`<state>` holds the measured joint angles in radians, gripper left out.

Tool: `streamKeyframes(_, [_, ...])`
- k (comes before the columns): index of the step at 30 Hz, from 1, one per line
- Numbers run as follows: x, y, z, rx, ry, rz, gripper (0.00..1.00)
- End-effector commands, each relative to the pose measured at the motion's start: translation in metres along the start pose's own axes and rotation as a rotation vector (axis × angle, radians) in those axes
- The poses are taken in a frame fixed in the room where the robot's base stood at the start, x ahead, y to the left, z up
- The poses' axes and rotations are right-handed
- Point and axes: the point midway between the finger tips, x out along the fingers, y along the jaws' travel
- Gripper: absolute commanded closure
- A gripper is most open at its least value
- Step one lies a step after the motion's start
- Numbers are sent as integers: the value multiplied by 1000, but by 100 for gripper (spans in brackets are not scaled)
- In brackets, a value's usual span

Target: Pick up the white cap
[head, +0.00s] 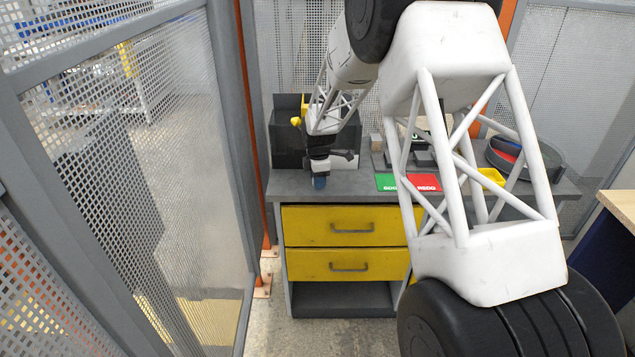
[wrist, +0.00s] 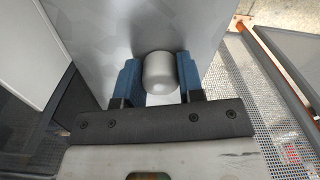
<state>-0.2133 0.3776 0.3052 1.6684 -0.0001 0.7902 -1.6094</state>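The white cap (wrist: 161,72) looks light grey and rounded in the wrist view. It sits between the two blue fingers of my gripper (wrist: 160,80), which lie close against its left and right sides. My gripper is shut on it. In the head view my gripper (head: 320,181) points down at the left front edge of the grey workbench (head: 345,188). The cap cannot be made out there. I cannot tell whether the cap touches the bench top.
A dark box (head: 287,143) stands behind my gripper. A green and red board (head: 408,183) lies to the right, with a yellow tray (head: 491,178) and a dark round bin (head: 520,158) farther right. Mesh fencing (head: 150,150) runs along the left. Yellow drawers (head: 340,226) are below.

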Motion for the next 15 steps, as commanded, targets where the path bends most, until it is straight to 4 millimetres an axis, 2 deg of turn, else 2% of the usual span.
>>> streamKeyframes(3, [0,0,0,0,0,0,88])
streamKeyframes(15, [-6,0,0,0,0,1,88])
